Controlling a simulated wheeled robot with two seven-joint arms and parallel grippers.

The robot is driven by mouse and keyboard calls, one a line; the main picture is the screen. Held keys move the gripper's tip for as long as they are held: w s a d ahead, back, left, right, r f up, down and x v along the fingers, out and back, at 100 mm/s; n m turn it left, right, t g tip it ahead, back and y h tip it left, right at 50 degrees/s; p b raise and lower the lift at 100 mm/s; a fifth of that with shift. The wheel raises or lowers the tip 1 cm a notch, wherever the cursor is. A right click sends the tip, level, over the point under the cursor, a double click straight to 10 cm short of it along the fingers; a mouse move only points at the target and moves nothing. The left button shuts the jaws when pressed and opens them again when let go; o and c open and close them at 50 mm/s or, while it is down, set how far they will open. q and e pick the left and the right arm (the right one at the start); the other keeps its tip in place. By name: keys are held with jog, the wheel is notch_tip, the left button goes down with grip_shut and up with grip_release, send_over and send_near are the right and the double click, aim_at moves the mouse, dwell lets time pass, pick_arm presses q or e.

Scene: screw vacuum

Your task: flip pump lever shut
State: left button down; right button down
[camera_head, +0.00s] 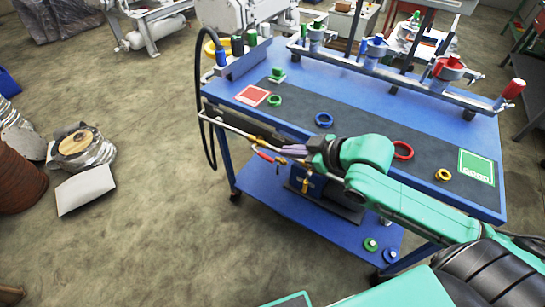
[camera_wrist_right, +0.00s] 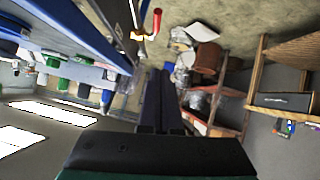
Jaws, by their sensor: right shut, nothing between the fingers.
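The pump lever (camera_head: 264,156) is a small red handle on the metal pipe (camera_head: 228,127) along the table's front left edge. In the right wrist view the lever (camera_wrist_right: 156,22) shows red and yellow near the top, left of the fingers' line. My right gripper (camera_head: 292,150) is shut and empty, close to the right of the lever; I cannot tell whether they touch. In the right wrist view its dark fingers (camera_wrist_right: 160,95) are together. The pump (camera_head: 308,184) is partly hidden below the tabletop, behind my right arm. My left gripper is not in view.
The blue table (camera_head: 480,205) carries coloured rings, such as a blue ring (camera_head: 324,119) and a red ring (camera_head: 403,150). A rail (camera_head: 390,82) with coloured fittings stands at its back. A black hose (camera_head: 199,90) hangs at the left.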

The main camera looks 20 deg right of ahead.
jog(key=shift+s+d+r+h, duration=0.3)
jog(key=shift+d+r+h, duration=0.15)
jog(key=shift+r+h, duration=0.15)
jog(key=b, duration=0.3)
send_near(263, 154)
jog(key=w+a, duration=0.3)
jog(key=f, duration=0.1)
jog(key=w+f, duration=0.1)
jog(key=shift+d+f+b, duration=0.25)
jog(key=shift+b, duration=0.1)
jog(key=shift+w+f, duration=0.1)
jog(key=shift+f, duration=0.4)
